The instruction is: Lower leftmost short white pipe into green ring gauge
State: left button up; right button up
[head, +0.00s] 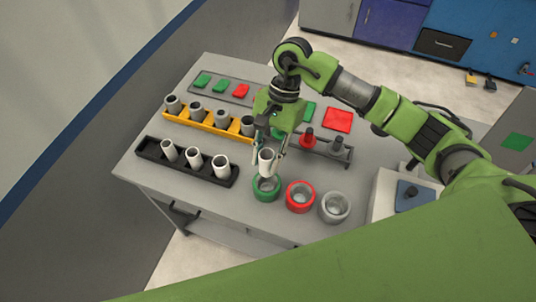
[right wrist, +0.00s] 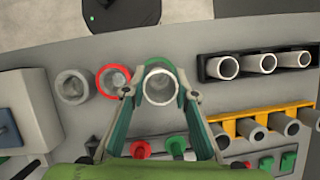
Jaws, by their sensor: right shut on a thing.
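My right gripper (head: 269,156) is shut on a short white pipe (head: 266,162) and holds it upright at the green ring gauge (head: 266,190). In the head view the pipe stands over the back part of the green ring. In the right wrist view the pipe (right wrist: 159,88) sits between the fingertips of my right gripper (right wrist: 156,92), and the green ring (right wrist: 158,62) shows behind it. I cannot tell whether the pipe's lower end is inside the ring. My left gripper is not in view.
A red ring (head: 300,196) and a grey ring (head: 334,207) stand to the right of the green one. A black rack (head: 186,170) holds three white pipes. A yellow rack (head: 207,124) holds several grey pipes. A grey holder (head: 325,150) with red and grey plugs stands behind.

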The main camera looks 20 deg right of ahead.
aim_at(267, 172)
jog(key=shift+f, duration=0.8)
notch_tip(267, 172, down, 4)
jog(key=b, duration=0.3)
jog(key=shift+f, duration=0.15)
jog(key=shift+f+b, duration=0.5)
jog(key=shift+b, duration=0.05)
jog(key=shift+f+b, duration=0.55)
jog(key=shift+b, duration=0.35)
jog(key=o, duration=1.1)
jog(key=shift+c, duration=0.2)
